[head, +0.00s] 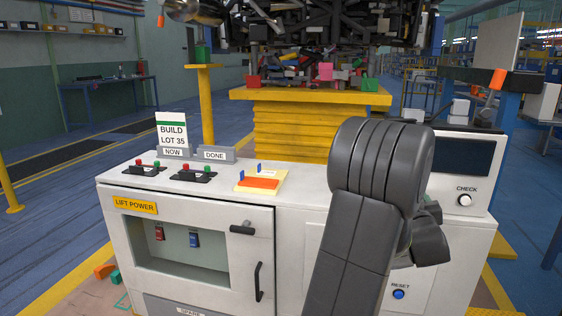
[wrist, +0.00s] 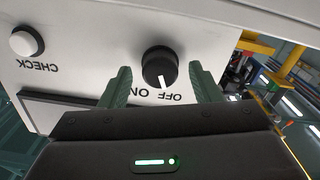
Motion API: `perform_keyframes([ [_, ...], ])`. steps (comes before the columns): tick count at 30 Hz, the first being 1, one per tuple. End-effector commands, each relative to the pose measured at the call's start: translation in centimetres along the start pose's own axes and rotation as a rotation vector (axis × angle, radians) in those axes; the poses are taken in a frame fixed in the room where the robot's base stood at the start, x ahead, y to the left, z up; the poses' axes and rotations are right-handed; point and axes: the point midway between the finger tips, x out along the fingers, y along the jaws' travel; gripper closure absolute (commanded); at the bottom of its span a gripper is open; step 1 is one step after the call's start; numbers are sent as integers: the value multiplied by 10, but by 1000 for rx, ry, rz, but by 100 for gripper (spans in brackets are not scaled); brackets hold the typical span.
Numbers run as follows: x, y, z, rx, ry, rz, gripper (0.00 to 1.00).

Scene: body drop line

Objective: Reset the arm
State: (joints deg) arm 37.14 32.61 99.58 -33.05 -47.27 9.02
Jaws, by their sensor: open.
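In the wrist view, a black round knob (wrist: 153,62) with a white pointer line sits on a light panel (wrist: 85,75) marked ON and OFF. My gripper (wrist: 158,68) is open, with one green finger on each side of the knob and visible gaps between. A white CHECK button (wrist: 26,41) is to the left. A blue RESET button (head: 398,294) is on the cabinet front, right of my arm.
The white cabinet (head: 120,235) has a LIFT POWER window (head: 175,240) with red and blue switches. On its top are two black switch boxes (head: 193,174), an orange pad (head: 258,183) and a BUILD LOT 35 sign (head: 172,133). A yellow lift (head: 300,97) stands behind it.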

Motion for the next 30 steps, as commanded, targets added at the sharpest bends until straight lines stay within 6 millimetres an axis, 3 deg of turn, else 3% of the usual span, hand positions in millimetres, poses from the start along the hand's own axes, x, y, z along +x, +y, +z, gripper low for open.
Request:
perform_keyframes([
  [20,0,0,-4,464,-4,0,43],
  [30,-68,0,1,473,-2,3,43],
])
